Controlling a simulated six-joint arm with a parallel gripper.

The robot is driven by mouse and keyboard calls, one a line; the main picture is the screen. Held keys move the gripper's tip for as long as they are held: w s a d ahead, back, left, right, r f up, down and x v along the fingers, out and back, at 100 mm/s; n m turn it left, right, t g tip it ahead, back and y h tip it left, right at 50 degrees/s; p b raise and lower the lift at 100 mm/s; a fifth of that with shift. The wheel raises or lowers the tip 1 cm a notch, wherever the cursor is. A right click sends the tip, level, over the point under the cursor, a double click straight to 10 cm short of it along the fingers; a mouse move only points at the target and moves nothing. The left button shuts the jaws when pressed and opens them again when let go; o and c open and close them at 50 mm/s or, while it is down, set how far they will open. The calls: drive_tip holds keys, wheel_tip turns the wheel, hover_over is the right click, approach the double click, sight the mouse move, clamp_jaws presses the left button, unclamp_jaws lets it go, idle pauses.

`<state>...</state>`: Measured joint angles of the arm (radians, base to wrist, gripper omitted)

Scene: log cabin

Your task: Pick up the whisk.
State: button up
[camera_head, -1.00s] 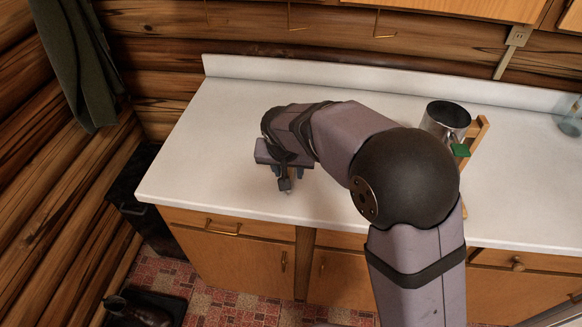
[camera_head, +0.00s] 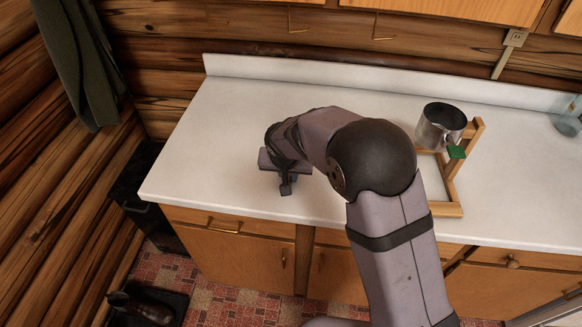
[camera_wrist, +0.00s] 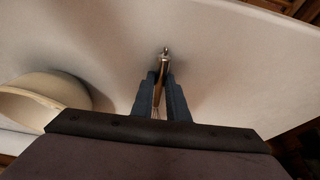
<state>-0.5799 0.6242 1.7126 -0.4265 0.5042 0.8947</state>
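The whisk (camera_wrist: 164,57) shows in the wrist view as a thin tan handle with a shiny metal end, between the two blue-grey fingers. My gripper (camera_wrist: 161,82) has its fingers close together on either side of the handle and appears shut on it. The whisk's wires are hidden behind the gripper body. In the head view my gripper (camera_head: 286,186) is low over the left part of the counter, and I cannot make out the whisk there.
The white counter (camera_head: 215,130) is clear to the left. A pale bowl (camera_wrist: 35,105) is left in the wrist view. A glass jar (camera_head: 568,122) stands far right.

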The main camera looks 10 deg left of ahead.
clamp_jaws()
wheel_tip(320, 180, up, 9)
drive_tip(key=b, duration=0.2)
drive_tip(key=s+d+r+p, duration=0.2)
drive_tip(key=d+p, duration=0.3)
drive_tip(key=d, duration=0.3)
drive_tip(key=s+d+r+p, duration=0.2)
drive_tip(key=d+p, duration=0.2)
drive_tip(key=d, duration=0.5)
drive_tip(key=s+d+r+p, duration=0.25)
drive_tip(key=d+p, duration=0.25)
drive_tip(key=d, duration=0.3)
drive_tip(key=w+a+r+m+g+y+p, duration=0.4)
drive_tip(key=w+a+r+m+g+y, duration=0.2)
drive_tip(key=a+r+m, duration=0.4)
drive_tip(key=shift+w+r+g+y+p, duration=0.35)
drive_tip(key=shift+r+y, duration=0.25)
drive_tip(key=shift+r, duration=0.3)
